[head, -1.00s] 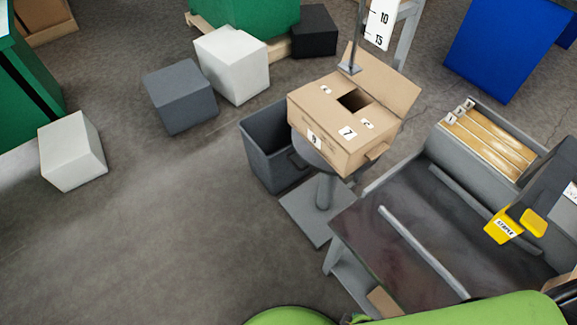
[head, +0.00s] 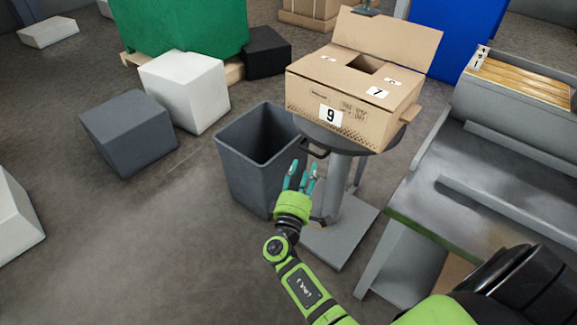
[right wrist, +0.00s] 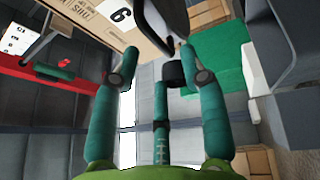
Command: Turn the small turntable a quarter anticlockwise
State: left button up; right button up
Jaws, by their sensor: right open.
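The small turntable (head: 355,141) is a round grey disc on a grey post with a square foot. A cardboard box with labels 9 and 7 (head: 350,100) sits on it and hides most of its top. A dark loop handle (head: 314,150) sticks out from the disc's near left edge. My right gripper (head: 301,169), with teal fingers, is open just below the handle, fingers pointing up towards it. In the right wrist view the open fingers (right wrist: 156,62) show with a dark curved part, seemingly the handle, beyond their tips. I cannot tell whether they touch. My left gripper is not in view.
An open grey bin (head: 255,160) stands close left of the turntable post. A grey bench (head: 470,185) with a raised rail is on the right, its tray of wooden strips (head: 520,80) behind. Grey (head: 127,130) and white (head: 185,88) blocks lie left. Floor at front left is clear.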

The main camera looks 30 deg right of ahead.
aim_at(310, 152)
jog(key=x, duration=0.7)
jog(key=shift+r, duration=0.35)
grip_shut()
